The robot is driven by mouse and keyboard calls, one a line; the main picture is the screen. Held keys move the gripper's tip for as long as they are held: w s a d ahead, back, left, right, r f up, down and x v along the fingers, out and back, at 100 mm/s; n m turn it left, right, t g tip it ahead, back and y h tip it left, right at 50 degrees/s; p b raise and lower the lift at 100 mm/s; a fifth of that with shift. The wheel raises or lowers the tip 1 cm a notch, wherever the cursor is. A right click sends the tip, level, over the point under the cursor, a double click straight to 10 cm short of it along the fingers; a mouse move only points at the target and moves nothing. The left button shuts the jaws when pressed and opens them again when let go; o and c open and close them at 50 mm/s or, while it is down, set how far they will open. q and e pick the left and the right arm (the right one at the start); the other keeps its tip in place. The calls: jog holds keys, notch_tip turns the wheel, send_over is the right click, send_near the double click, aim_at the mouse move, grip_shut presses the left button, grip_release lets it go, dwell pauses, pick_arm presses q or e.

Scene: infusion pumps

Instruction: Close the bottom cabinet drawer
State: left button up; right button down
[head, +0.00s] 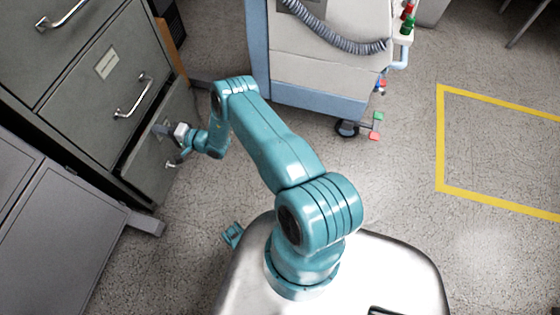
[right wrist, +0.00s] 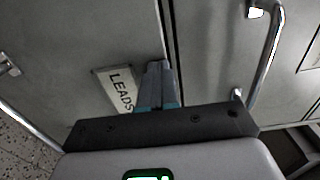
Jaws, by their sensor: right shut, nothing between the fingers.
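The grey filing cabinet (head: 75,95) stands at the left of the head view. Its bottom drawer (head: 150,170) sticks out a little past the drawer above, with a dark gap along its top edge. The bottom drawer's metal handle (head: 172,163) is partly hidden by my right gripper. My right gripper (head: 160,129) is shut and empty, with its tips at the upper part of that drawer's front. In the right wrist view the shut fingers (right wrist: 156,75) lie beside a label reading LEADS (right wrist: 115,90); I cannot tell whether they touch.
The middle drawer (head: 85,110) looks flush, with a metal handle (head: 132,97). A grey cabinet (head: 60,240) stands in front at lower left. A wheeled medical cart (head: 320,75) stands behind my arm. Open floor with a yellow outline (head: 440,140) lies to the right.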

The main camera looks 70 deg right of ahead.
jog(key=shift+w+r, duration=0.1)
jog(key=shift+w, duration=0.15)
jog(key=shift+a, duration=0.1)
